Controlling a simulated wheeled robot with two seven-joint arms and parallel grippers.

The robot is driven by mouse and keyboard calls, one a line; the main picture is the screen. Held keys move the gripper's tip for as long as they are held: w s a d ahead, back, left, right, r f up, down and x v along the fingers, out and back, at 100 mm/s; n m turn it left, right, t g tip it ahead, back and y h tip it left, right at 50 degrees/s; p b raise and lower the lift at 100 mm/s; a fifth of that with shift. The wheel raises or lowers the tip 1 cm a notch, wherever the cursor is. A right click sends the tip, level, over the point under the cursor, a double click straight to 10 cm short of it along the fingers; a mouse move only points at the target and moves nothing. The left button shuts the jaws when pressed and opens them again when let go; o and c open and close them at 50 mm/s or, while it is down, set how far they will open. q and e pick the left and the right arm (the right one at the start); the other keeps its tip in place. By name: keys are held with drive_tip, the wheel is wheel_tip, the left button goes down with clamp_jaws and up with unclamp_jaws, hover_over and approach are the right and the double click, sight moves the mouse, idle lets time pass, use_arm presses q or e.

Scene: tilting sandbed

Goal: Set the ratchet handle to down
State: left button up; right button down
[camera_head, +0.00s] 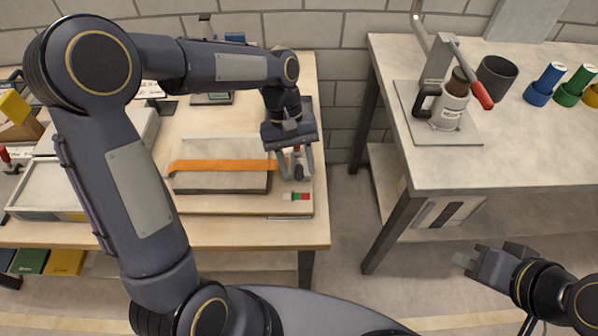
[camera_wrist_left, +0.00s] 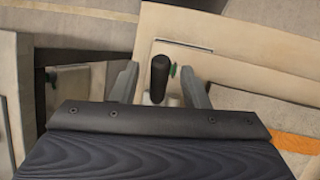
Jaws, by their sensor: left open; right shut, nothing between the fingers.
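A black-gripped handle (camera_wrist_left: 158,78), which looks like the ratchet handle, stands between the fingers of my left gripper (camera_wrist_left: 160,88) in the left wrist view. The fingers are open on both sides of it, with gaps showing. In the head view my left gripper (camera_head: 296,176) points down over the right end of the board with the orange strap (camera_head: 225,165). The dark handle (camera_head: 299,172) shows only partly there, and I cannot tell its setting. My right gripper (camera_head: 468,260) is shut and empty, low at the right, away from both tables.
A floor gap separates the tables.

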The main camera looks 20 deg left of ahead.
use_arm(q)
drive_tip(key=shift+x, duration=1.3)
clamp_jaws()
